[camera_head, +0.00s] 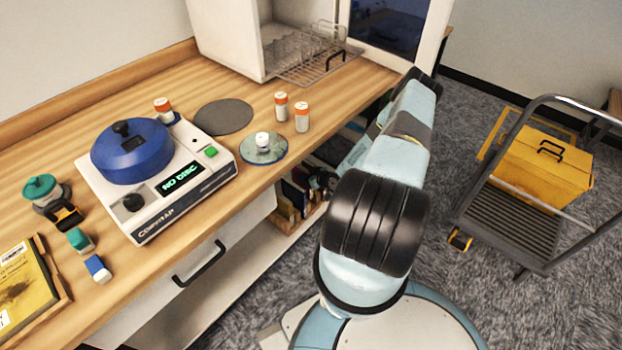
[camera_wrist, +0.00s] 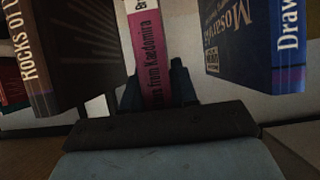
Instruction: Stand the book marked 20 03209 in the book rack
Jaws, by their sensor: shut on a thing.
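In the wrist view, my gripper (camera_wrist: 157,92) is shut on a book with a magenta spine (camera_wrist: 158,50), whose visible lettering ends in "from Kaedomira". The spine stands upright between the two fingers. I cannot read the mark 20 03209 on any book. A brown book, "Rocks of…" (camera_wrist: 42,60), stands to its left and a dark blue book (camera_wrist: 285,45) to its right, each apart from it. In the head view my arm reaches down beside the bench toward the books (camera_head: 292,196) on the low shelf; the gripper is mostly hidden there. I cannot tell which thing is the book rack.
A wire rack (camera_head: 318,62) stands at the bench's back by a white cabinet. A centrifuge (camera_head: 160,180), small jars and discs stand on the bench (camera_head: 75,125). A yellow book (camera_head: 28,285) lies front left. A trolley (camera_head: 530,215) with a yellow case stands right.

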